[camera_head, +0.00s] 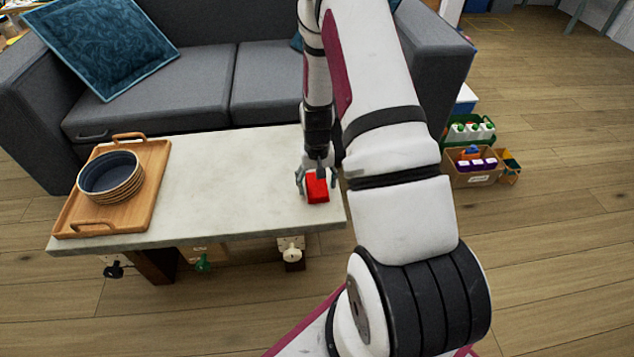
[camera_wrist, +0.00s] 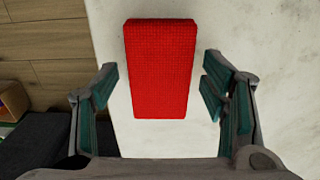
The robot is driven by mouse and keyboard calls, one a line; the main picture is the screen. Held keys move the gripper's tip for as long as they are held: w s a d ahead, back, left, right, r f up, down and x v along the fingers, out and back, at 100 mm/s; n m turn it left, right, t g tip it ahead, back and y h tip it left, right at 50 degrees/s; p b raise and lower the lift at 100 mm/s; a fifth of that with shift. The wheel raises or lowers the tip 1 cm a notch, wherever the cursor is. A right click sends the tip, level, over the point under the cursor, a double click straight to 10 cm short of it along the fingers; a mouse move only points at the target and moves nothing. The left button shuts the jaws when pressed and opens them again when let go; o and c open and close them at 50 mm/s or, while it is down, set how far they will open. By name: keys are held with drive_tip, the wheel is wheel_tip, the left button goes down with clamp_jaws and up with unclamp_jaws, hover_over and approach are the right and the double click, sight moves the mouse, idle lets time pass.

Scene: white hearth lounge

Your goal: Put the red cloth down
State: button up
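The red cloth (camera_head: 317,188) is a small folded block near the right end of the pale stone-topped table (camera_head: 230,190). In the wrist view the red cloth (camera_wrist: 160,68) lies between and ahead of the two fingers, with a gap on each side. My gripper (camera_head: 317,180) is above the table's right end, pointing down at the cloth. In the wrist view my gripper (camera_wrist: 160,88) is open, its fingers touching nothing. The cloth appears to rest on the tabletop.
A wooden tray (camera_head: 75,215) with stacked bowls (camera_head: 110,178) stands on the table's left end. A grey sofa (camera_head: 195,90) with a blue cushion (camera_head: 105,45) is behind. Crates (camera_head: 475,165) stand on the floor at right. The table's middle is clear.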

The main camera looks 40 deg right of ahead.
drive_tip(key=shift+r, duration=0.1)
wheel_tip(320, 180, up, 12)
drive_tip(key=p, duration=0.5)
wheel_tip(320, 180, up, 12)
drive_tip(key=n, duration=0.1)
hover_over(316, 185)
drive_tip(key=s+a, duration=0.1)
drive_tip(key=a, duration=0.5)
drive_tip(key=s+a+r+n, duration=0.2)
drive_tip(key=s+a+r, duration=0.55)
drive_tip(key=r, duration=0.35)
drive_tip(key=s+a+r+n, duration=0.1)
drive_tip(key=s+a+r, duration=0.1)
drive_tip(key=s, duration=0.4)
drive_tip(key=s+a+r+n, duration=0.1)
drive_tip(key=s+a+r, duration=0.1)
drive_tip(key=s, duration=0.5)
drive_tip(key=s+a+r+n, duration=0.1)
drive_tip(key=s+a+r, duration=0.2)
drive_tip(key=s, duration=0.4)
drive_tip(key=shift+s+a+n, duration=0.25)
drive_tip(key=shift+a+n, duration=0.15)
drive_tip(key=shift+a, duration=0.1)
